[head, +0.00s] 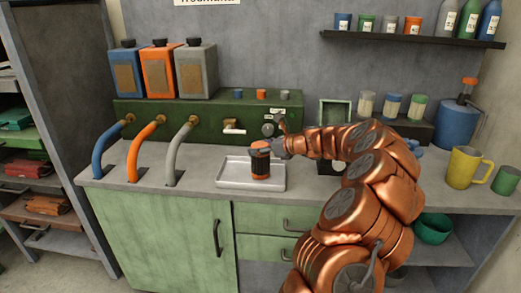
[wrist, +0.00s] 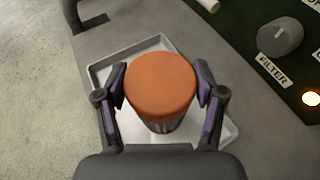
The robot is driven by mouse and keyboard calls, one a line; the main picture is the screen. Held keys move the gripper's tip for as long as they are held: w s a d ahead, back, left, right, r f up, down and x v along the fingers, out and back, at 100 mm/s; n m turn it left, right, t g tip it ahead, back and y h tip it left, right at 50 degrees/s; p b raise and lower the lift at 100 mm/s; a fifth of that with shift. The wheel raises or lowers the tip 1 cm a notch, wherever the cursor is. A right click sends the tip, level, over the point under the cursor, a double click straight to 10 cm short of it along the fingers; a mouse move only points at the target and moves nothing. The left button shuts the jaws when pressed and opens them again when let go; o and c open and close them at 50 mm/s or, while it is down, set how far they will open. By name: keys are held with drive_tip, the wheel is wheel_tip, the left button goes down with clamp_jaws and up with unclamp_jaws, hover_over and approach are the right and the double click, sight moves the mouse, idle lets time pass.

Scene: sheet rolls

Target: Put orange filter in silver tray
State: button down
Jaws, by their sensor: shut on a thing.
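The orange filter (head: 260,161) is a short cylinder with an orange top and a dark ribbed side. It is upright in my gripper, over the silver tray (head: 228,184) on the counter. In the wrist view the orange filter (wrist: 161,88) sits between the two fingers of my gripper (wrist: 161,90), which is shut on it. The silver tray (wrist: 228,131) shows around and below it. I cannot tell whether the filter's base touches the tray. In the head view my gripper (head: 275,145) reaches in from the right.
Blue, orange and grey hoses (head: 148,143) curve down into the counter left of the tray. A green panel unit (head: 180,118) with a knob stands behind. A yellow mug (head: 463,167) and a blue container (head: 457,123) are at the right. The counter front of the tray is clear.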

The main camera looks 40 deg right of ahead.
drive_tip(key=shift+f, duration=0.2)
drive_tip(key=shift+c, duration=0.6)
unclamp_jaws()
drive_tip(key=shift+f, duration=0.1)
